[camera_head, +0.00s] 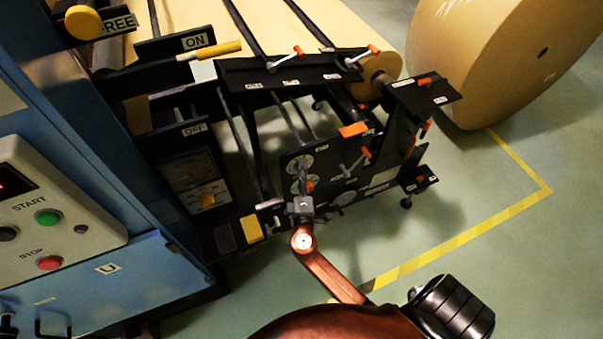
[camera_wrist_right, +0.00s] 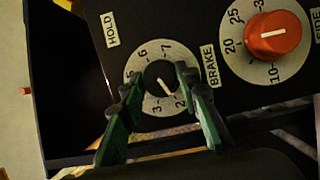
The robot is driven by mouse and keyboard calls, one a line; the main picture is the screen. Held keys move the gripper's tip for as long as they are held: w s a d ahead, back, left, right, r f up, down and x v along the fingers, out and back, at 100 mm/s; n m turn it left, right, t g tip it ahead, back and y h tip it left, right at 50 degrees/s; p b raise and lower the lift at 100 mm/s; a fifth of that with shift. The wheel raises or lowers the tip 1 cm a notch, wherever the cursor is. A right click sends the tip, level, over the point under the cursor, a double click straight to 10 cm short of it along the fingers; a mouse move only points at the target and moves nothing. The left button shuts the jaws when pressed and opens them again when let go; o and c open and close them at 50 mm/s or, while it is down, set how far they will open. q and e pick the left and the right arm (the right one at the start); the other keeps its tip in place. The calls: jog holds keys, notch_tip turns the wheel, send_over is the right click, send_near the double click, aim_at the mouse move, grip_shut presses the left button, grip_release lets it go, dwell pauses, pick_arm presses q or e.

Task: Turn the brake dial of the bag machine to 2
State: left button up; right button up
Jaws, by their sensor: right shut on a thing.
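The brake dial (camera_wrist_right: 158,73) is a small black knob with a white pointer line, on a pale numbered ring beside the word BRAKE in the right wrist view. Its line slants down and right, towards the numeral 2. My right gripper (camera_wrist_right: 154,82) is shut on this knob, with one green finger on each side. The fingers hide part of the lower ring. In the head view my right gripper (camera_head: 302,204) is at the dark control panel (camera_head: 376,187) of the bag machine and covers part of it. My left gripper is not in view.
A red dial (camera_wrist_right: 273,36) with its own numbered ring sits close beside the brake dial. Orange-handled levers (camera_head: 360,153) stick out near the panel. A large kraft roll (camera_head: 485,60) stands at the upper right. Green floor with a yellow line (camera_head: 450,243) lies open to the right.

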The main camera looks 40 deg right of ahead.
jog(key=shift+w+r, duration=0.1)
jog(key=o, duration=1.1)
jog(key=shift+o, duration=0.2)
jog(key=v, duration=1.2)
